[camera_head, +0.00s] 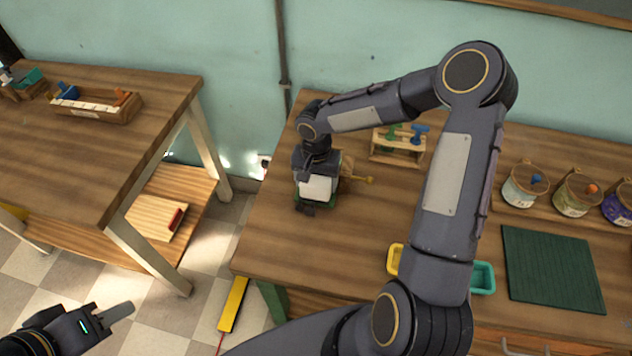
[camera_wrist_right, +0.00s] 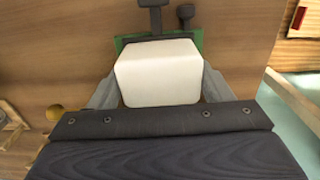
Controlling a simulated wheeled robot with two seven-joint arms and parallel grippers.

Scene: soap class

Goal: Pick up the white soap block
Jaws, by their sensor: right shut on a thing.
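The white soap block (camera_head: 316,187) is near the back left of the right-hand table, under my right gripper (camera_head: 317,178). In the right wrist view the soap block (camera_wrist_right: 158,73) sits between the two grey fingers of my right gripper (camera_wrist_right: 160,92), which is shut on it. A green piece with dark knobs (camera_wrist_right: 190,42) shows just behind and under the block; I cannot tell whether the block still touches it. My left gripper (camera_head: 108,318) is at the lower left over the floor, away from the tables; its jaw gap cannot be made out.
A wooden rack with green and blue handles (camera_head: 400,142) stands right of the soap. Several tubs (camera_head: 524,186) and a dark green mat (camera_head: 552,268) lie further right. Yellow and teal trays (camera_head: 482,278) are partly behind my arm. A second table (camera_head: 100,160) stands left across a gap.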

